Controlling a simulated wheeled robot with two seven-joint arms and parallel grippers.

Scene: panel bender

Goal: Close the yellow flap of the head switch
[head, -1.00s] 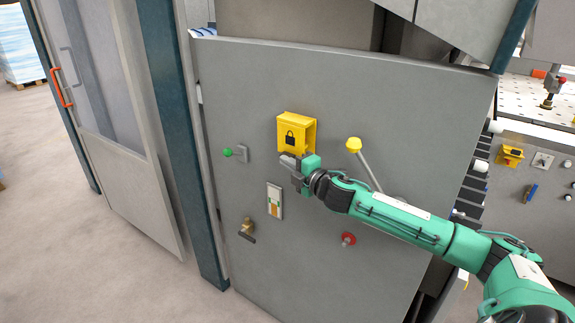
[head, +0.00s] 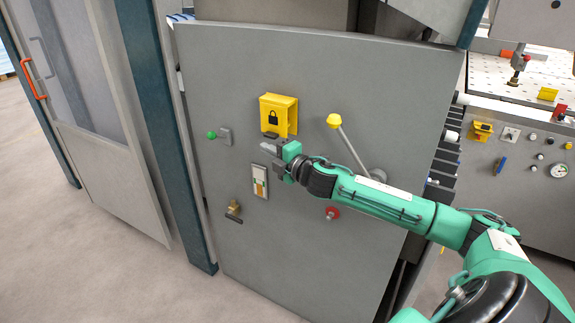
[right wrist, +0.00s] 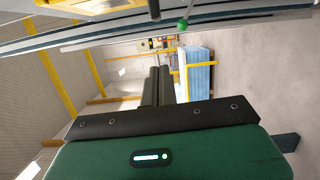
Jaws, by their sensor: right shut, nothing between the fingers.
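The yellow flap (head: 275,115) with a black padlock mark is on the grey panel in the head view. Its marked face hangs downward, standing out from the panel; I cannot tell whether it is fully closed. A small dark part (head: 270,134) shows at its lower edge, probably the head switch. My right gripper (head: 270,147) is shut and empty just below the flap, apart from it as far as I can see. Its fingers (right wrist: 159,86) are together in the right wrist view, where a yellow edge at the top is probably the flap. My left gripper is out of view.
The grey panel (head: 330,80) also carries a green-tipped lever (head: 212,134), a yellow-knobbed lever (head: 334,121), a labelled plate (head: 260,181), a brass handle (head: 234,211) and a red knob (head: 332,213). Open floor lies at the lower left.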

